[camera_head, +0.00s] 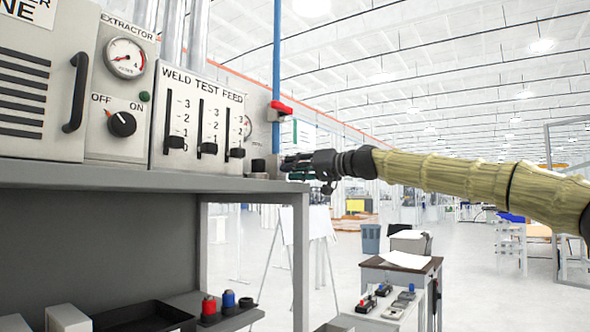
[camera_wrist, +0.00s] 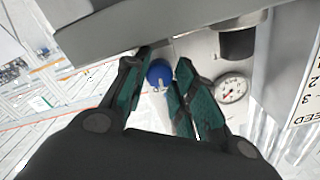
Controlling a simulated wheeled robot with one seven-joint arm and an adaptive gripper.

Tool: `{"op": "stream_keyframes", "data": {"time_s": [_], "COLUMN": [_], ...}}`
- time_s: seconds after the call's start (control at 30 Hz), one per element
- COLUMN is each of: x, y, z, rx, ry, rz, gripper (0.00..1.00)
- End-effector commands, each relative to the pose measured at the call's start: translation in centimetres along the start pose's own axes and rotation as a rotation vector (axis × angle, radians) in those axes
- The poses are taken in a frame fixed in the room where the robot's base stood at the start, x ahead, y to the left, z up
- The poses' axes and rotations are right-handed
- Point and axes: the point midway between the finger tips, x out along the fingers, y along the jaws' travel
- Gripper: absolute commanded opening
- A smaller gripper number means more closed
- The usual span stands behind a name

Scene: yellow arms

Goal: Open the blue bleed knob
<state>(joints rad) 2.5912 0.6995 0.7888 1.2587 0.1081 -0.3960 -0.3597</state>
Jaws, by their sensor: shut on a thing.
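The blue bleed knob (camera_wrist: 159,73) is a small round knob on a pale panel, seen between my fingers in the wrist view. My gripper (camera_wrist: 165,65) has one green-padded finger on each side of it and is shut on it. In the head view my gripper (camera_head: 287,167) reaches in from the right to the panel's right end, just above the shelf edge. The knob is hidden there by the fingers.
A dark knob (camera_head: 258,166) sits close to the left of my fingers, below a round gauge (camera_wrist: 232,88). The grey shelf (camera_head: 150,178) lies beneath the WELD TEST FEED slider panel (camera_head: 198,118).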

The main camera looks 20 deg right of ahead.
Motion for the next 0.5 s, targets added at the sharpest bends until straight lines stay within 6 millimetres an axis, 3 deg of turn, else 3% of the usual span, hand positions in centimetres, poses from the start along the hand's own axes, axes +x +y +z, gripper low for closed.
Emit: {"op": "stream_keyframes", "data": {"time_s": [0.5], "x": [-0.12], "y": [-0.2], "z": [-0.44], "rx": [0.467], "ry": [0.005], "rz": [-0.001], "gripper": [0.03]}}
